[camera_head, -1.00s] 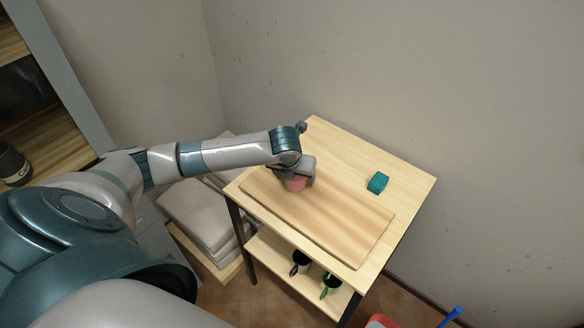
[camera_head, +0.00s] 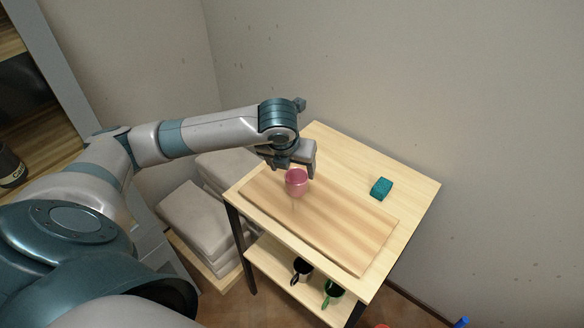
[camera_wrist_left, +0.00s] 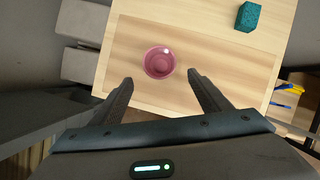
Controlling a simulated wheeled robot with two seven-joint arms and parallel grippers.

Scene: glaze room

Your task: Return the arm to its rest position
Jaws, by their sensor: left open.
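My left gripper (camera_head: 291,157) is above the left end of the table, its jaws open and empty. In the left wrist view its two fingers (camera_wrist_left: 162,85) are spread apart. A pink cup (camera_head: 297,184) stands upright on the wooden board (camera_head: 345,232), just below the gripper in the head view. The cup also shows in the left wrist view (camera_wrist_left: 159,63), beyond the fingertips and clear of them. My left arm reaches in from the left. My right gripper is not in view.
A teal sponge-like block (camera_head: 381,188) lies on the table (camera_head: 415,186) beside the board. Dark and green mugs (camera_head: 333,289) stand on the lower shelf. Grey bags (camera_head: 198,216) are stacked left of the table. Walls close the corner behind it.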

